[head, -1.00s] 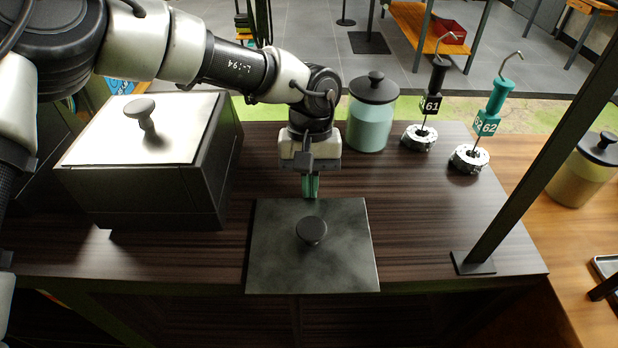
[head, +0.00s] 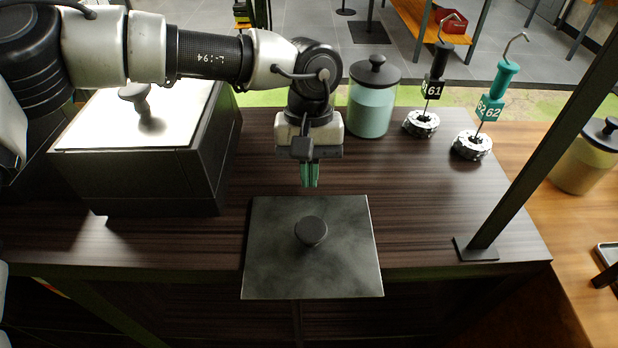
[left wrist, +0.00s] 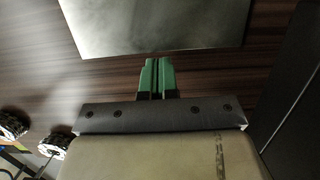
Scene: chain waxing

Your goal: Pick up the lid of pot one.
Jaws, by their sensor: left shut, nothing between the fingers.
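A dark grey square lid (head: 272,262) with a round black knob (head: 311,231) lies flat at the table's front edge, its near part reaching past the edge. A box-shaped pot (head: 140,180) stands at the left with a pale lid (head: 92,128) and a knob on it. No label shows which pot is pot one. My left gripper (head: 310,186) points down just behind the dark lid's far edge, shut and empty, apart from the knob. In the left wrist view the shut green fingers (left wrist: 155,66) are close to the lid's edge (left wrist: 160,22). My right gripper is out of view.
A teal jar with a black lid (head: 372,110) stands behind my gripper. Two hooked tools numbered 61 (head: 434,88) and 62 (head: 491,108) stand at the back right. A slanted dark post (head: 530,165) rises from the table's right side.

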